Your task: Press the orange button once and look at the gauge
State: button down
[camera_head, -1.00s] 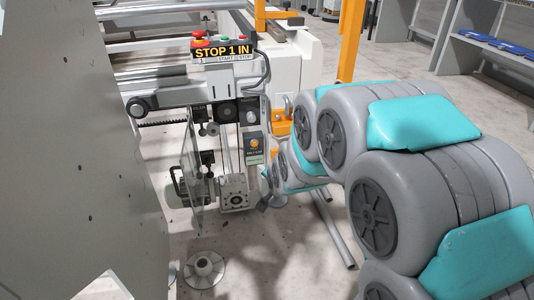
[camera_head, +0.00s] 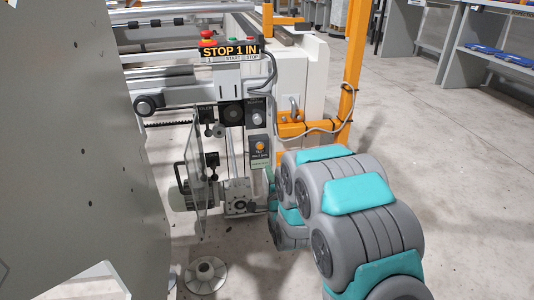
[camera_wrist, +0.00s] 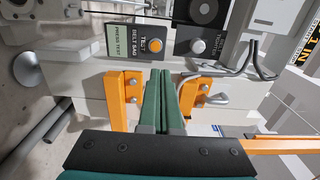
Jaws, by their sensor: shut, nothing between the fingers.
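The orange button (camera_head: 260,146) sits on a dark plate on the machine's front in the head view. It also shows in the wrist view (camera_wrist: 155,45), beside lettering that reads belt sag and press test. A round black dial (camera_head: 231,113), possibly the gauge, is up and left of the button; a dark round face also shows in the wrist view (camera_wrist: 205,11). Its reading is too small to tell. My gripper (camera_wrist: 162,76) has green fingers, shut and empty, pointing toward the panel; the tips appear just below the button in the picture, apart from it.
A white knob (camera_wrist: 198,46) is right of the button in the wrist view. Orange brackets (camera_wrist: 121,98) and a bent metal hook (camera_wrist: 235,70) flank the fingers. A red stop button (camera_head: 207,36) tops the machine. Open floor (camera_head: 450,150) lies to the right.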

aim_at(260, 145)
jog(key=shift+w, duration=0.1)
dwell(0.3)
jog(key=b+x, duration=0.1)
jog(key=x, duration=1.2)
jog(key=shift+w+a+f+b, duration=0.1)
jog(key=shift+w+f+b, duration=0.05)
jog(key=shift+w+b, duration=0.2)
